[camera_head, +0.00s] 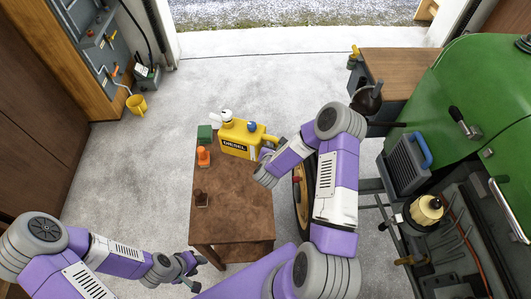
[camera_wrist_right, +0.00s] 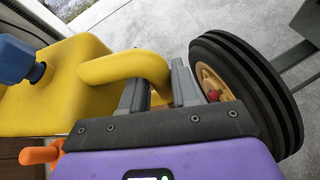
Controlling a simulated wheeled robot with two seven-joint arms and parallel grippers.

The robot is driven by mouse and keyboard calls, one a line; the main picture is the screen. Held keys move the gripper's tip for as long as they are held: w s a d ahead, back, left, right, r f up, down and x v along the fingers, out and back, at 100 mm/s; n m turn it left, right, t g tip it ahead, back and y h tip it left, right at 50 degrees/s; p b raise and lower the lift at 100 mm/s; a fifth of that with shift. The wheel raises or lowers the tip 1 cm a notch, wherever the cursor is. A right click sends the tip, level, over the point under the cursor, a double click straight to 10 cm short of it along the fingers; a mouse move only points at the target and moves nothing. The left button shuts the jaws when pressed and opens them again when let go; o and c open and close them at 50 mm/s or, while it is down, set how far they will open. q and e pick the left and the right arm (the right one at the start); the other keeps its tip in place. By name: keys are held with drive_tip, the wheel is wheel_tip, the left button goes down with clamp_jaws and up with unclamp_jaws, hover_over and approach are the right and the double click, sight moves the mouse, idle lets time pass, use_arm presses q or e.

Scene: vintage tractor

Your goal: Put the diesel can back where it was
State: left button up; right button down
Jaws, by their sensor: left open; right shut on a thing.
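The yellow diesel can (camera_head: 235,133), with a black DIESEL label and a blue cap, is upright at the far end of the small brown table (camera_head: 235,190). I cannot tell whether its base touches the tabletop. My right gripper (camera_head: 268,154) reaches it from the right and is shut on its yellow handle. In the right wrist view the handle (camera_wrist_right: 128,66) curves down between the fingers of the right gripper (camera_wrist_right: 160,92). The can's blue cap (camera_wrist_right: 20,60) shows at the left there. My left gripper (camera_head: 193,268) is open and empty, low beside the table's near left corner.
The table's middle is clear. The green tractor (camera_head: 460,85) stands at right, its wheel (camera_wrist_right: 245,85) close to my right gripper.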

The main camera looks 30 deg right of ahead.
drive_tip(key=shift+w+f, duration=0.1)
drive_tip(key=shift+f, duration=2.85)
drive_tip(key=shift+b, duration=0.35)
drive_tip(key=shift+f, duration=0.15)
drive_tip(key=c, duration=0.8)
unclamp_jaws()
drive_tip(key=shift+c, duration=0.2)
